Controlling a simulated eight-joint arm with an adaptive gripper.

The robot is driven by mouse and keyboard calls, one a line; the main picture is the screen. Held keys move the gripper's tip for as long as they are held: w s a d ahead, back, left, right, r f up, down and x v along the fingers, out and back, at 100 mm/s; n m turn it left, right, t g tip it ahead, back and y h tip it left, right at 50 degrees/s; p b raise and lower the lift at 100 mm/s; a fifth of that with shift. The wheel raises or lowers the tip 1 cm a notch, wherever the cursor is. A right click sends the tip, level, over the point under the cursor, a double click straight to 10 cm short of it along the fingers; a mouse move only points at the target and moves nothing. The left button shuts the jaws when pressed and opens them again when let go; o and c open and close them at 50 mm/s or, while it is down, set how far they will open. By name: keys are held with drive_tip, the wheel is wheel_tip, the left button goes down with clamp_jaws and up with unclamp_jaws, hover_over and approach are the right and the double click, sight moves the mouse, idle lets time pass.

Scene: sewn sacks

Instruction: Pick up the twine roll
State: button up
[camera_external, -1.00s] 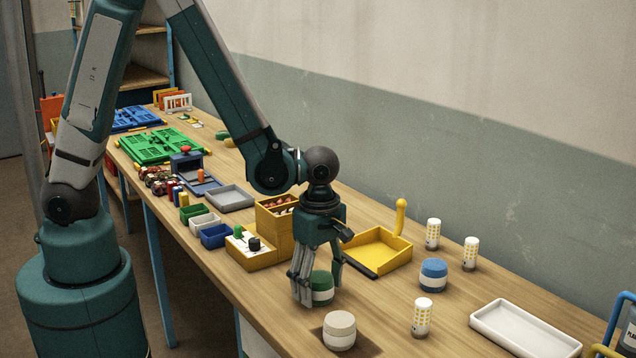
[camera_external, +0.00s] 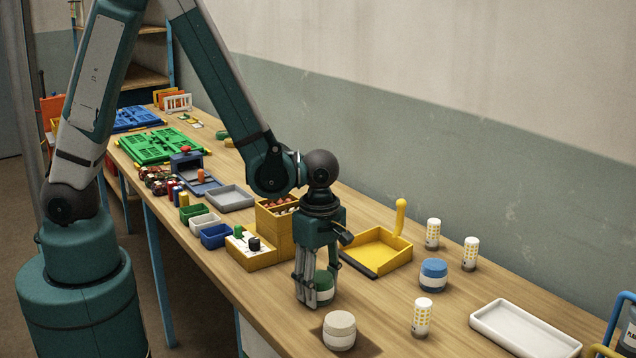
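Three short rolls with white bands stand on the wooden bench: a green one (camera_external: 326,286), a blue one (camera_external: 433,274) and a beige one (camera_external: 339,330). I cannot tell from the picture which is the twine roll; the beige one looks most like plain twine. My gripper (camera_external: 321,284) points straight down over the green roll, with fingers on its left and far right sides. The left fingers hide part of that roll. It stands upright on the bench. Whether the fingers touch it is not clear.
The beige roll stands close in front of my gripper. A yellow dustpan-like tray (camera_external: 378,254) lies just behind to the right. A yellow box (camera_external: 277,228) stands to the left. Several white-and-yellow cylinders and a white tray (camera_external: 525,330) are at the right.

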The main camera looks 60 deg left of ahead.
sight(320, 273)
drive_tip(key=shift+r, duration=0.1)
idle(0.3)
drive_tip(key=shift+r+p, duration=0.35)
drive_tip(key=shift+r, duration=4.55)
drive_tip(key=w+a+r+n+p, duration=0.15)
drive_tip(key=w+a+n, duration=0.35)
drive_tip(key=w+a, duration=2.1)
drive_tip(key=w+a+n+p, duration=0.1)
drive_tip(key=w+a, duration=0.3)
drive_tip(key=a, duration=1.4)
drive_tip(key=w+a+f+n+p, duration=0.1)
drive_tip(key=w+a+n, duration=0.2)
drive_tip(key=a, duration=1.6)
drive_tip(key=shift+w+a+p, duration=0.25)
drive_tip(key=shift+w+p, duration=0.05)
drive_tip(key=shift+w, duration=0.15)
